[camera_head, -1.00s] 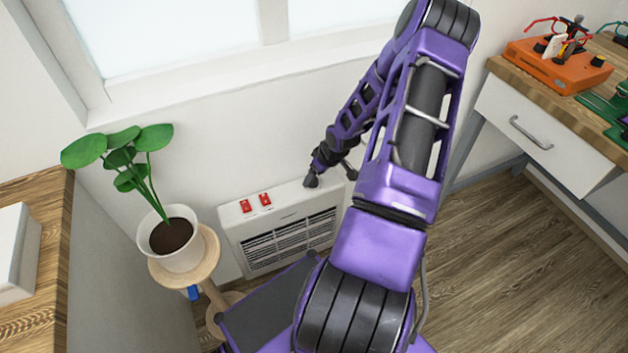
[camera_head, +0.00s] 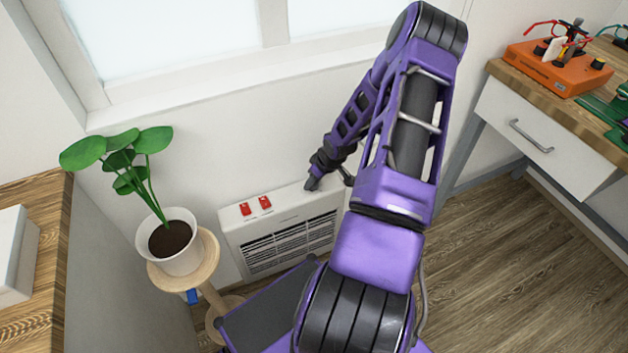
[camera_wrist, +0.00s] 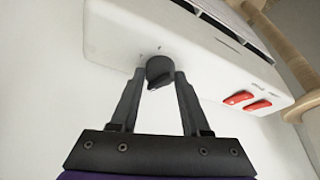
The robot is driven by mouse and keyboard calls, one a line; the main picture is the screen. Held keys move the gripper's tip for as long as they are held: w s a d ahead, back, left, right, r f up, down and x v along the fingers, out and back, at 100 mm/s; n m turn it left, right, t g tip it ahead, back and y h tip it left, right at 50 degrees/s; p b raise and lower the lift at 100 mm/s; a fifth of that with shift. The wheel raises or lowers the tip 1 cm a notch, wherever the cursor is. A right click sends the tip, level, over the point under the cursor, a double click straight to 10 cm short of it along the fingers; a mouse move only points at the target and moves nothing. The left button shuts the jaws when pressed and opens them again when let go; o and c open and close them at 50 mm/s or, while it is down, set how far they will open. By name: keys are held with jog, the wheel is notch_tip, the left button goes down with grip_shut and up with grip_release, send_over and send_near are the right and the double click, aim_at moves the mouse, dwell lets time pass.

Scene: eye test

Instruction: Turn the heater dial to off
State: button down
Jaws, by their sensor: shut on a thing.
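The heater (camera_head: 290,224) is a low white box with a dark-slatted grille, standing against the wall under the window. Its round black dial (camera_wrist: 159,68) shows in the wrist view on the white top panel, with small marks beside it. My gripper (camera_wrist: 160,77) has one finger on each side of the dial and is shut on it. In the head view my gripper (camera_head: 312,183) is at the right part of the heater's top, and the dial is hidden there. The dial's pointer setting is not clear.
Two red switches (camera_head: 255,205) sit on the heater's top, left of my gripper. A potted plant (camera_head: 168,245) on a round wooden stand (camera_head: 205,243) is close to the heater's left end. A workbench (camera_head: 545,125) with an orange box (camera_head: 557,66) stands at the right.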

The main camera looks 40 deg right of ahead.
jog(key=shift+r+n+p, duration=0.25)
jog(key=shift+n+p, duration=0.15)
jog(key=shift+p, duration=0.6)
jog(key=shift+n+y+p, duration=0.3)
jog(key=shift+n+p, duration=0.1)
jog(key=shift+p, duration=0.1)
jog(key=shift+d+f+n+g+y+p, duration=0.1)
jog(key=shift+f+n+g+y+p, duration=0.15)
jog(key=shift+n, duration=0.55)
jog(key=shift+n+g+y+p, duration=0.15)
jog(key=shift+n+y, duration=0.2)
jog(key=shift+n, duration=0.45)
jog(key=shift+c, duration=1.9)
grip_release()
jog(key=p+v, duration=0.2)
jog(key=v, duration=1.5)
jog(key=shift+r, duration=0.25)
